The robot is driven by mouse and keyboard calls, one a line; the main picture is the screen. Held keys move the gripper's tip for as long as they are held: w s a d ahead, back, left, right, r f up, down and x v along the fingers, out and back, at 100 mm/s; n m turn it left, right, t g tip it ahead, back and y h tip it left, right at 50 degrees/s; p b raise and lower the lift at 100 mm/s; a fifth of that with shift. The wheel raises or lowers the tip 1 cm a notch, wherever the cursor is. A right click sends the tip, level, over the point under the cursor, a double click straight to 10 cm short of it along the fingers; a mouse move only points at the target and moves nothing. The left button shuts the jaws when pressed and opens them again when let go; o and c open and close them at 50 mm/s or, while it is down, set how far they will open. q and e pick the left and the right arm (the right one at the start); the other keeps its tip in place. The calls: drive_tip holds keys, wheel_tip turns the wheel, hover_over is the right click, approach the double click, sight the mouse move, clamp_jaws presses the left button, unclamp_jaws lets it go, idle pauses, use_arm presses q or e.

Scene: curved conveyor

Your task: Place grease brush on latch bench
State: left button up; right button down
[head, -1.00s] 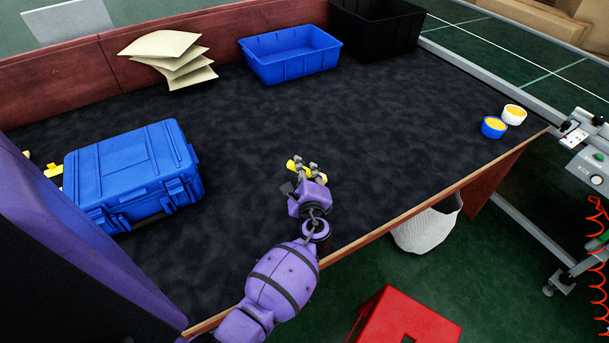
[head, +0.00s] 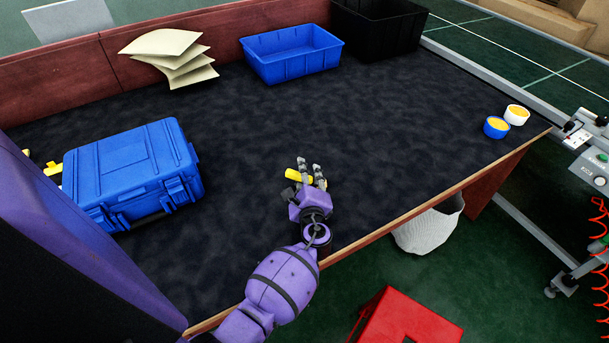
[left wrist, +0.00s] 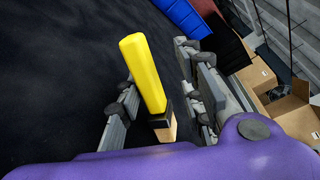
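The grease brush (head: 297,176) has a yellow handle. In the left wrist view the brush (left wrist: 142,70) also shows a dark collar and a tan end. My left gripper (head: 311,166) is low over the front middle of the dark-topped latch bench (head: 235,135). In the left wrist view its fingers (left wrist: 156,66) are spread, with the brush between them and gaps showing on both sides. The brush appears to lie on the bench top, though its contact with the surface is partly hidden. My right gripper is not in view.
A blue case (head: 130,170) stands on the left of the bench. Cream sheets (head: 172,58), a blue bin (head: 292,55) and a black bin (head: 378,30) line the back. The bench middle is clear.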

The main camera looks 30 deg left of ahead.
use_arm(q)
drive_tip(key=shift+r, duration=0.35)
drive_tip(key=v, duration=1.2)
drive_tip(key=shift+f+b, duration=0.15)
drive_tip(key=shift+b, duration=0.15)
idle(0.8)
